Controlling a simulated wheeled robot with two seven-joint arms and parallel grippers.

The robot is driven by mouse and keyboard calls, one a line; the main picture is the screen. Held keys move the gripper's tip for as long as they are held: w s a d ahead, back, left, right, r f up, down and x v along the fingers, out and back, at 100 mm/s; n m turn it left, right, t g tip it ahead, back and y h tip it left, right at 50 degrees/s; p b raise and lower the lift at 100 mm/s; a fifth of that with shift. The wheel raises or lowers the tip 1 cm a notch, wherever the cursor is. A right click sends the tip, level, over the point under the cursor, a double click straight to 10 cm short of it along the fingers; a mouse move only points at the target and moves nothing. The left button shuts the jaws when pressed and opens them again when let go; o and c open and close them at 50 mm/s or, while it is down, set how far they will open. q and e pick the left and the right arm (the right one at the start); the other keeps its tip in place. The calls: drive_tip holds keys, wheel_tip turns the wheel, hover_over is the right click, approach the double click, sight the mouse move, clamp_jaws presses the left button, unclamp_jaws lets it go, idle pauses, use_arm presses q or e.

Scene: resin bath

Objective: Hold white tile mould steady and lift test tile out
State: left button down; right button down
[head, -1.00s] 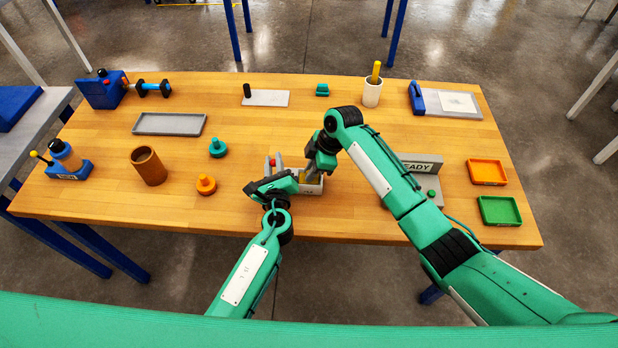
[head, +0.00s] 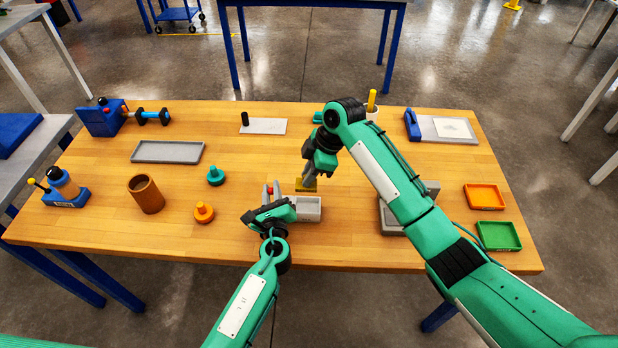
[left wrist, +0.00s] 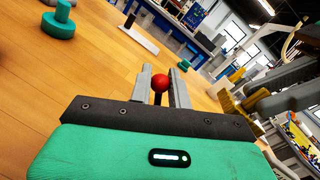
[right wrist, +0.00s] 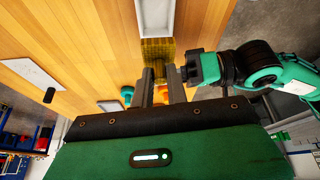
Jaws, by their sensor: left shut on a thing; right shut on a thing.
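The white tile mould (head: 308,208) sits near the table's front edge, and its far end shows in the right wrist view (right wrist: 155,18). My left gripper (head: 271,190) is shut at the mould's left side, around a dark stem topped by a red ball (left wrist: 160,83); how the stem joins the mould is hidden. My right gripper (head: 309,176) is shut on the yellow-brown test tile (head: 306,186), held above and apart from the mould. The tile also shows beyond the fingers in the right wrist view (right wrist: 158,52) and at the right in the left wrist view (left wrist: 231,105).
Orange (head: 204,212) and teal (head: 216,176) knobbed pieces and a brown cup (head: 146,194) stand left of the mould. Orange (head: 485,196) and green (head: 499,236) trays lie at right. A grey tray (head: 168,152) lies back left. My right arm partly covers a grey block (head: 392,220).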

use_arm(q)
drive_tip(key=c, duration=1.2)
unclamp_jaws()
drive_tip(key=shift+c, duration=0.2)
drive_tip(key=shift+s, duration=0.15)
drive_tip(key=s, duration=0.4)
drive_tip(key=s+d, duration=0.1)
drive_tip(key=s, duration=0.2)
drive_tip(key=s+d, duration=0.1)
drive_tip(key=s, duration=0.3)
drive_tip(key=shift+s, duration=0.3)
